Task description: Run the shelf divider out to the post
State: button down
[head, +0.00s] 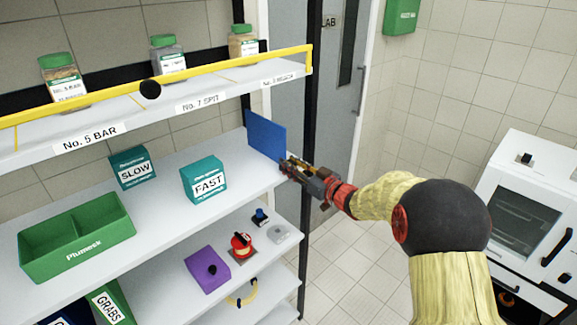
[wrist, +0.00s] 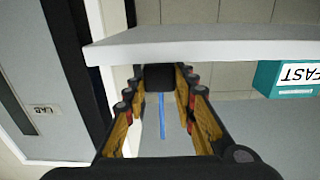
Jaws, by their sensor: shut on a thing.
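The shelf divider is an upright blue panel (head: 266,137) standing on the middle shelf (head: 232,205) near its right end. My gripper (head: 286,166) is shut on the divider at its front edge. In the wrist view, the divider shows as a thin blue strip (wrist: 162,117) between the fingers of my gripper (wrist: 161,80). The black post (head: 304,205) stands at the shelf's front right corner, close to the gripper. I cannot tell whether the divider touches the post. The fingers hide part of the divider's front edge.
A teal FAST box (head: 204,180) and SLOW box (head: 134,168) stand left of the divider, with bare shelf between. A green bin (head: 78,236) is farther left. A yellow rail (head: 200,78) crosses the upper shelf.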

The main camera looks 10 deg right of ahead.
jog(key=c, duration=1.5)
grip_release()
jog(key=shift+o, duration=0.2)
jog(key=v, duration=1.2)
jog(key=shift+f, duration=0.1)
